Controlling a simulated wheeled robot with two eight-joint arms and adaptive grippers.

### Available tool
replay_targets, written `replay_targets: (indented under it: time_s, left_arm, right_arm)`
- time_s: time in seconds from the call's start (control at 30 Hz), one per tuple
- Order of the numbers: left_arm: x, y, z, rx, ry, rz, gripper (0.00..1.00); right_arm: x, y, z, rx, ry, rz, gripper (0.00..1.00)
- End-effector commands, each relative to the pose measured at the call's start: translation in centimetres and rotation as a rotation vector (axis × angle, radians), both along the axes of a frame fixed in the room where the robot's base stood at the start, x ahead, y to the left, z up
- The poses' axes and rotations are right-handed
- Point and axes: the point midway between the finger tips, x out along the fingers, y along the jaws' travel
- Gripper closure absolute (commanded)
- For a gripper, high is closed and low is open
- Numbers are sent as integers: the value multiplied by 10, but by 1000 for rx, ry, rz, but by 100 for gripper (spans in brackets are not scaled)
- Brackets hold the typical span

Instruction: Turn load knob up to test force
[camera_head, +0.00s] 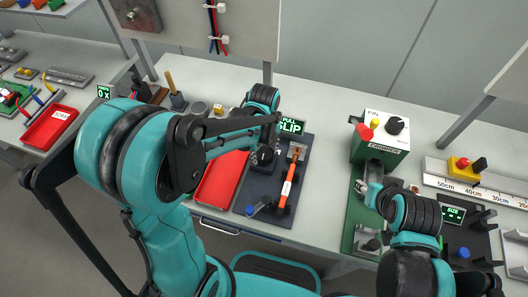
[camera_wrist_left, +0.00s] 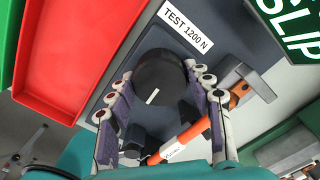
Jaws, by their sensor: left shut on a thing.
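The load knob (camera_wrist_left: 160,84) is a round black knob with a white pointer line, on the dark pull-test panel (camera_head: 246,207). My left gripper (camera_head: 263,153) reaches down over it. In the left wrist view the two fingers (camera_wrist_left: 160,74) close on the knob from both sides. A label reading "TEST 1200 N" (camera_wrist_left: 186,27) is beside the knob. A display (camera_head: 291,126) at the panel's back reads "PULL SLIP" in green. An orange cable (camera_head: 288,185) lies along the panel, right of the knob. My right gripper (camera_head: 372,184) is over the green machine; its finger opening is unclear.
A red tray (camera_head: 221,181) lies left of the panel. The green machine (camera_head: 381,135) with red, yellow and black knobs stands to the right. A ruler rail (camera_head: 494,191) is farther right. A blue-tipped lever (camera_head: 252,211) is at the panel's front. Bare table lies between panel and machine.

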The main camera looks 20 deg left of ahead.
Motion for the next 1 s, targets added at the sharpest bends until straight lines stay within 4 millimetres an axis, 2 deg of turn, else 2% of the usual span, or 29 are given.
replay_targets:
  time_s: [0.4, 0.9, 0.93, 1.0]
  left_arm:
    - [0, 0, 0, -1, 1, -160, 78]
    - [0, 0, 0, -1, 1, -175, 78]
    - [0, 0, 0, -1, 1, -175, 41]
    - [0, 0, 0, 0, 0, -175, 28]
  right_arm:
    - [0, 0, 0, 0, 0, 0, 60]
    - [0, 0, 0, 0, 0, 0, 60]
    - [0, 0, 0, 0, 0, 0, 60]
    - [0, 0, 0, 0, 0, 0, 60]
